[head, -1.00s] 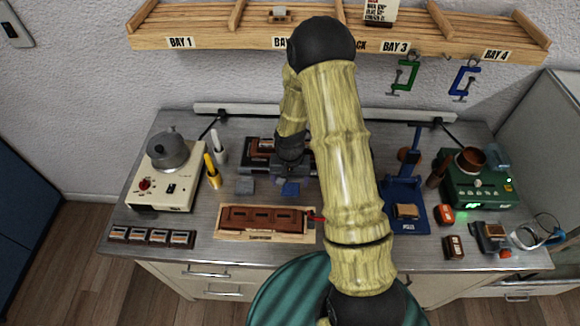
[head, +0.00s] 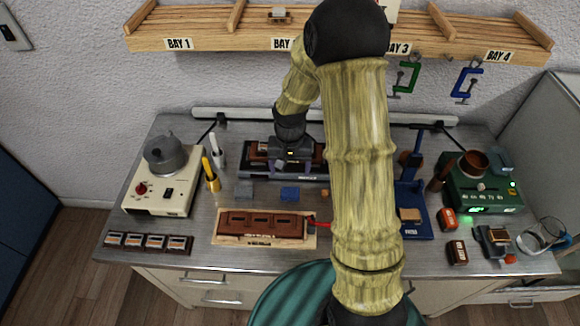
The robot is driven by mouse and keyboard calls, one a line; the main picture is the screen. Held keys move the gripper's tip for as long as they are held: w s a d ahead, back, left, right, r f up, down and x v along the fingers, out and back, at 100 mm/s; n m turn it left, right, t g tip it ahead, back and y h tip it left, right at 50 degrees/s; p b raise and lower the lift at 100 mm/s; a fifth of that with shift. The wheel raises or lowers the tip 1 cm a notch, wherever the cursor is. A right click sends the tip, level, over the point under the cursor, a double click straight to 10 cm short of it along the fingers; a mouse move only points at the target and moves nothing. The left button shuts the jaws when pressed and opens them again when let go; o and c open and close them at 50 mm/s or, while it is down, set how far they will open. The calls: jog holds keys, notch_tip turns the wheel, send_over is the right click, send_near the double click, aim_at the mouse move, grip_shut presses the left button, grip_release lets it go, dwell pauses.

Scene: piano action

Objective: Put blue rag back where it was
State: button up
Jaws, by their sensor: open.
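The gripper hides part of that rack. Its exact height above the rack is hard to tell.
A wooden board with brown blocks (head: 262,225) lies in front. Yellow and white bottles (head: 211,176) and a hot plate with a grey pot (head: 165,160) stand left. A blue stand (head: 412,190) and green device (head: 485,195) stand right. A labelled shelf (head: 220,32) hangs behind.

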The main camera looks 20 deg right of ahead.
jog(key=s+r+n+t, duration=0.2)
jog(key=s+r+n, duration=0.1)
jog(key=s+r, duration=0.8)
jog(key=s, duration=0.2)
jog(key=shift+s+n+t, duration=0.3)
jog(key=shift+s, duration=0.1)
jog(key=shift+d+r, duration=0.1)
